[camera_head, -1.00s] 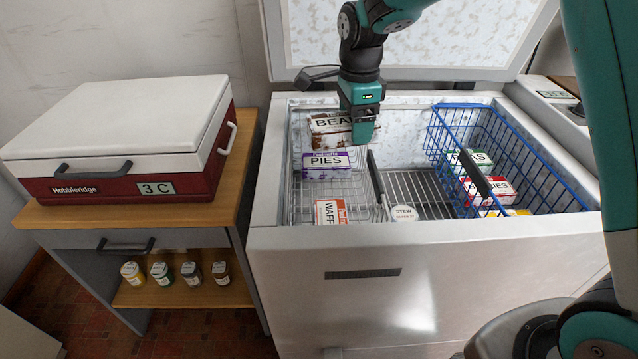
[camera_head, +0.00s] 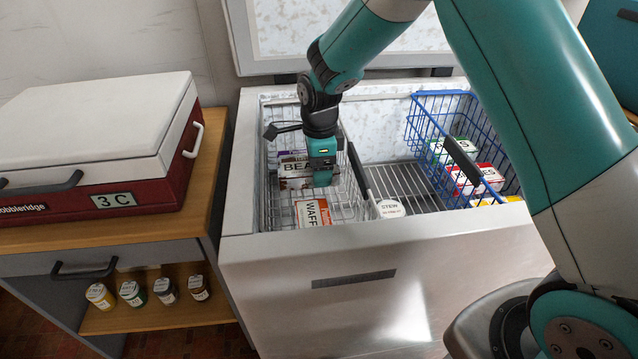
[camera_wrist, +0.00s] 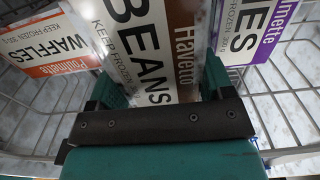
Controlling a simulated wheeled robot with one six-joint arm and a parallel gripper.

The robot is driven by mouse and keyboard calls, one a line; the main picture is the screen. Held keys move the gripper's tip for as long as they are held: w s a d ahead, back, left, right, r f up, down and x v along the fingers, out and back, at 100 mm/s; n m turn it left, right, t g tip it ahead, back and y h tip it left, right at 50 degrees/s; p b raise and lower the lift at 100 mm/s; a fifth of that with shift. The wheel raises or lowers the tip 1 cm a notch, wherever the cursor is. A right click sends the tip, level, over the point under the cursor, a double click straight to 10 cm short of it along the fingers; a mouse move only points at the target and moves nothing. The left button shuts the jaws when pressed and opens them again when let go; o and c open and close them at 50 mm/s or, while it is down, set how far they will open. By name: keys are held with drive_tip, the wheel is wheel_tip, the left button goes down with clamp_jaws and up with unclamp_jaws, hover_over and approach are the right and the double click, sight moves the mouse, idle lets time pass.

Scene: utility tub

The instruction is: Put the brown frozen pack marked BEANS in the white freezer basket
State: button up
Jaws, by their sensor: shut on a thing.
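The brown and white BEANS pack (camera_head: 294,168) is between the jaws of my gripper (camera_head: 322,182). In the wrist view the BEANS pack (camera_wrist: 140,50) fills the middle, with the shut jaws (camera_wrist: 160,92) on either side. It appears within the white wire freezer basket (camera_head: 346,208) on the freezer's left side; the basket's wires also show in the wrist view (camera_wrist: 28,118). I cannot tell whether the pack touches the basket floor. My gripper hides the pack's right end.
The purple PIES pack (camera_head: 291,155) is just behind the BEANS pack, and the orange WAFFLES pack (camera_head: 313,213) is in front. A round STEIN tub (camera_head: 390,208) sits right of the basket's dark handle (camera_head: 356,163). The blue basket (camera_head: 412,132) with several packs is farther right.

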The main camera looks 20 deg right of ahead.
sight(320, 192)
drive_tip(key=shift+f+b, duration=0.3)
drive_tip(key=shift+f, duration=1.9)
drive_tip(key=o, duration=0.8)
drive_tip(key=shift+f, duration=0.15)
drive_tip(key=shift+o, duration=0.2)
